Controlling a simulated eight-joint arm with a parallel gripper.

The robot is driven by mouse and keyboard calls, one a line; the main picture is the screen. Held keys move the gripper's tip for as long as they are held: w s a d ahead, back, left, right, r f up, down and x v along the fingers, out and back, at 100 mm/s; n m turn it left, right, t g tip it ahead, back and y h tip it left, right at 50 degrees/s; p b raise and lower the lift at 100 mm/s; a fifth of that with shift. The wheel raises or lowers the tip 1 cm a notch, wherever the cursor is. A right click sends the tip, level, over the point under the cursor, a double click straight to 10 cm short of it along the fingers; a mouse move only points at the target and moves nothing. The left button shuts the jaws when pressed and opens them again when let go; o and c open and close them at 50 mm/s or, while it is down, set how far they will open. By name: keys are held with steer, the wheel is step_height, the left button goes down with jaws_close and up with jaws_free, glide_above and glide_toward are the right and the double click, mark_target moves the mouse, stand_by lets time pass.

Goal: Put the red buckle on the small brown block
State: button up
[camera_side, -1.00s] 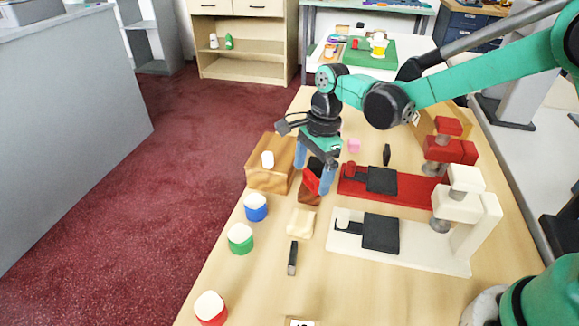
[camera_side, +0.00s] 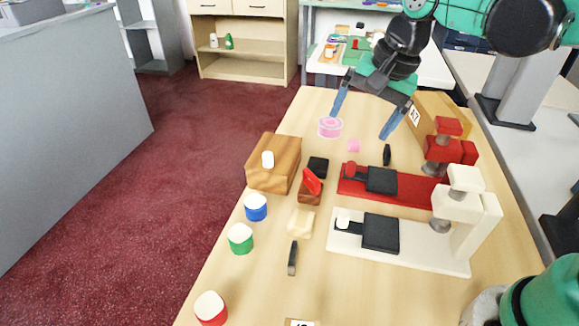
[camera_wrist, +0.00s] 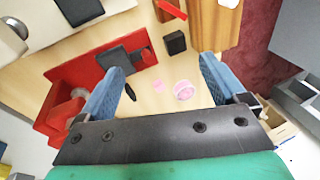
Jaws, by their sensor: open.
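The red buckle (camera_side: 312,180) rests on the small brown block (camera_side: 309,197), looking tilted, with one end raised. In the wrist view the buckle (camera_wrist: 172,9) shows at the top edge, with part of the small brown block (camera_wrist: 162,14) beside it; both are cut off there. My gripper (camera_side: 358,126) is open and empty. It is raised above the far part of the table, well clear of the buckle and block. Its two blue fingers (camera_wrist: 163,68) stand wide apart in the wrist view, with nothing between them.
A black block (camera_side: 318,167) and a larger wooden block (camera_side: 265,176) stand near the buckle. The red press (camera_side: 415,187) and white press (camera_side: 420,256) stand right. A pink round container (camera_side: 330,128) and pink cube (camera_side: 353,146) sit below my gripper. Coloured jars line the left edge.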

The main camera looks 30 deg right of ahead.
steer(key=s+d+f+n+t+h, duration=0.1)
steer(key=s+d+f+n+t, duration=0.2)
steer(key=s+n, duration=0.3)
steer(key=shift+n+t, duration=0.5)
steer(key=shift+n, duration=1.6)
